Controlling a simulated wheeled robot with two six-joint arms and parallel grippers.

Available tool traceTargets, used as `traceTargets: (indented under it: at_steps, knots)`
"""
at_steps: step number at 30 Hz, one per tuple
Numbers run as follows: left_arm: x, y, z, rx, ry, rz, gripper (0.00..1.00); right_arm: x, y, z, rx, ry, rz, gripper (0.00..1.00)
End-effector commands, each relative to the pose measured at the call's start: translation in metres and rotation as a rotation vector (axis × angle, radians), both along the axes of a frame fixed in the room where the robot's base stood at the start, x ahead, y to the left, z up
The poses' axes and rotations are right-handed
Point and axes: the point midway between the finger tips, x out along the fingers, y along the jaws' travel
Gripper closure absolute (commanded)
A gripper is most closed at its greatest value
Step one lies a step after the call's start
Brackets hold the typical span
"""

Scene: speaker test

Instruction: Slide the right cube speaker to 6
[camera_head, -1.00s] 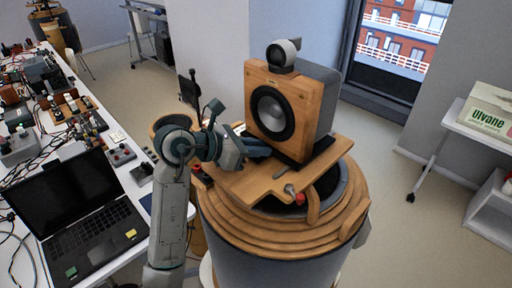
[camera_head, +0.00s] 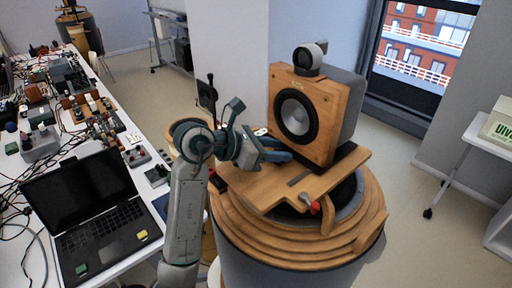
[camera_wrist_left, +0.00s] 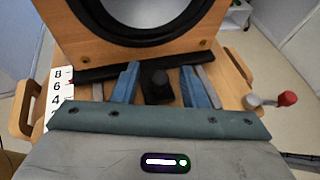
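A wooden cube speaker (camera_head: 322,112) with a dark round cone stands upright on a black base on a wooden board. Its lower front shows in the left wrist view (camera_wrist_left: 75,45). My left gripper (camera_head: 288,154) is low in front of the speaker. In the left wrist view its two blue fingers (camera_wrist_left: 163,84) are apart, with a black knob (camera_wrist_left: 158,85) between them; I cannot tell whether they touch it. A white number scale (camera_wrist_left: 58,93) showing 8, 6 and 4 lies at the left, with a small red mark near its upper numbers. My right gripper is out of view.
The board rests on a round ringed wooden stand (camera_head: 300,255). A red-tipped lever (camera_head: 315,206) sticks out at its front edge. A laptop (camera_head: 90,205) and a table of electronics are at the left. A white table (camera_head: 490,138) stands at the right.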

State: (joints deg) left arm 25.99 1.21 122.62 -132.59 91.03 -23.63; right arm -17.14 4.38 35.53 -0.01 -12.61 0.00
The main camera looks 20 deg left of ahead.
Motion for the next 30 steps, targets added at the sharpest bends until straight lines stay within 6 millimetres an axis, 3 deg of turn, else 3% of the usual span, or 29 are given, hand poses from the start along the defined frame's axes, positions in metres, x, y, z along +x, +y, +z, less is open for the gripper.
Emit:
traceTargets:
  at_steps: [16, 30]
  knots:
    - [-0.044, 0.057, 0.027, 0.005, -0.004, 0.002, 0.60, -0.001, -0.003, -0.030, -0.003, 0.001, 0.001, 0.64]
    - [-0.057, 0.071, 0.038, 0.000, 0.000, -0.001, 0.60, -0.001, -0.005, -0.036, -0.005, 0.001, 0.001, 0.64]
